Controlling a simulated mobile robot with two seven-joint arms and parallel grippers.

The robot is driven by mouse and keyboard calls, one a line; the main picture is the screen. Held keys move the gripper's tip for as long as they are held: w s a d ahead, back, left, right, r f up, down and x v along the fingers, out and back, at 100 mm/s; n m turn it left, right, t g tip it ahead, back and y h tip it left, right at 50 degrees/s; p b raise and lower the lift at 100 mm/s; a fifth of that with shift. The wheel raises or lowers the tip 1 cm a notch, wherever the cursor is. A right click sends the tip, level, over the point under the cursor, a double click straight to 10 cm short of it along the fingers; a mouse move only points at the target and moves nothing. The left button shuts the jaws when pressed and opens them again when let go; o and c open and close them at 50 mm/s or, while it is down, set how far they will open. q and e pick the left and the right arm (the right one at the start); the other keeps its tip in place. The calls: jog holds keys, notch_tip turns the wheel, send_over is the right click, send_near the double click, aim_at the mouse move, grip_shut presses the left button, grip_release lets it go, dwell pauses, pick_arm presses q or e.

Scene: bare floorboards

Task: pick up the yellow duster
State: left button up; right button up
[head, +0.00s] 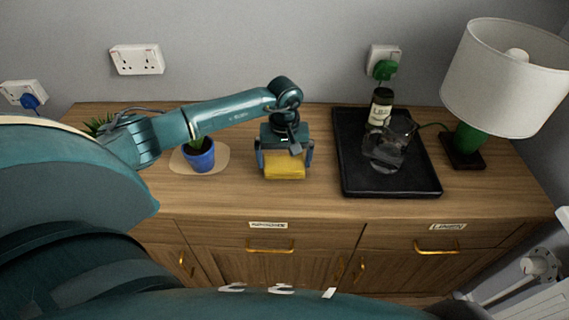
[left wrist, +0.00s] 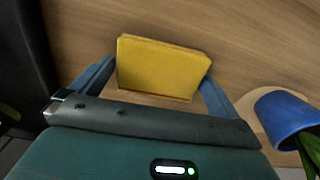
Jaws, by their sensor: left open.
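The yellow duster (head: 285,166) lies on the wooden sideboard top, between the blue plant pot and the black tray. It looks like a folded yellow block and also shows in the left wrist view (left wrist: 160,70). My left gripper (head: 285,165) is right over it, pointing down, with its fingers open. In the left wrist view, the two blue fingers of the left gripper (left wrist: 158,85) stand one on each side of the duster. I cannot tell whether they touch it. My right gripper is not in view.
A blue pot (head: 200,158) with a plant stands on a round mat (head: 222,157) to the left. A black tray (head: 355,186) on the right holds a dark bottle (head: 380,108) and a clear glass item (head: 390,150). A green lamp (head: 469,138) stands at far right.

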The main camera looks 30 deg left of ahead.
aim_at(284, 162)
pick_arm(q)
jog(key=shift+c, duration=0.2)
jog(key=c, duration=0.6)
notch_tip(284, 162, up, 10)
jog(key=shift+b, duration=0.65)
